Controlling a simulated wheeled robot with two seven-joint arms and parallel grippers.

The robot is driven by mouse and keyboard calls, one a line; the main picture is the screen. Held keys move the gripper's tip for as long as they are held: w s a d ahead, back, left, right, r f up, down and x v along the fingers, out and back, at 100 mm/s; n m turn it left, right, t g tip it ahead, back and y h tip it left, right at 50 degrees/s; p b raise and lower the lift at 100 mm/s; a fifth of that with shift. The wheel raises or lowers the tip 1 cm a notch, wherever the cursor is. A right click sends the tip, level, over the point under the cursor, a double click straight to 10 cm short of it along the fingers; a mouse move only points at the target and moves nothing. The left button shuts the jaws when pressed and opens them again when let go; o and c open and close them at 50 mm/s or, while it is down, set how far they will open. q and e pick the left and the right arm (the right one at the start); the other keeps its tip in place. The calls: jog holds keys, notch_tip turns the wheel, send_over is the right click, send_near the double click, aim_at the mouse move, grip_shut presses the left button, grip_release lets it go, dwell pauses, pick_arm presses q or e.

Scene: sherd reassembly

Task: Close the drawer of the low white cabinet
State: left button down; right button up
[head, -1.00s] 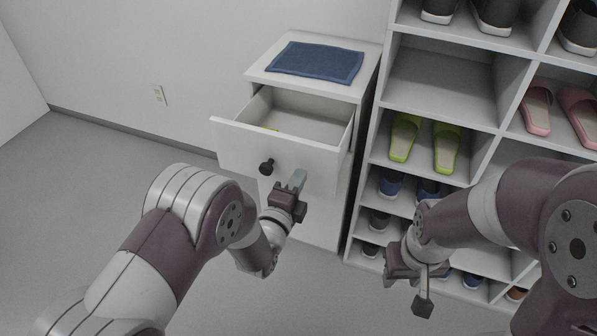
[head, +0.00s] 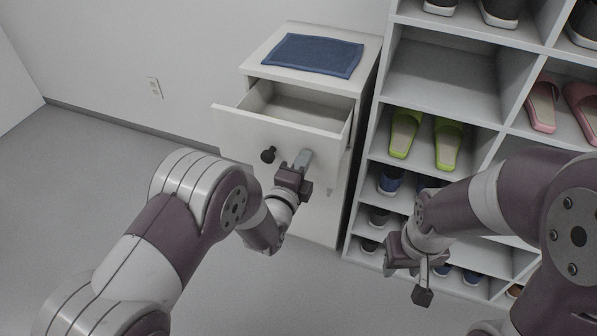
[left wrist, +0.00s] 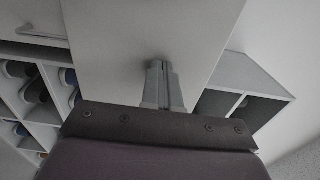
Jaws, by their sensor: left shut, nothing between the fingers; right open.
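The low white cabinet (head: 257,62) stands against the wall in the head view. Its top drawer (head: 236,130) is partly open, with a dark round knob (head: 268,155) on its front. My left gripper (head: 305,157) is shut and empty, with its fingertips at the drawer front, right of the knob. In the left wrist view the closed fingertips (left wrist: 158,66) meet a white panel (left wrist: 110,45) and appear to touch it. My right gripper (head: 424,278) is open and empty, in front of the shoe shelf and away from the drawer.
A folded blue cloth (head: 313,55) lies on the cabinet top. A tall white shoe shelf (head: 440,75) with several shoes stands close at the cabinet's right. Green slippers (head: 447,143) sit in one compartment. The floor (head: 90,190) at the left is clear.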

pick_arm(q)
jog(key=b+x, duration=0.2)
jog(key=x, duration=0.5)
jog(key=b+x, duration=0.3)
jog(key=x, duration=0.4)
jog(key=shift+w+d+f, duration=0.1)
jog(key=shift+w+f, duration=0.1)
jog(key=shift+w, duration=0.15)
jog(key=shift+w+d, duration=0.1)
jog(key=shift+w, duration=0.15)
jog(key=shift+r, duration=0.45)
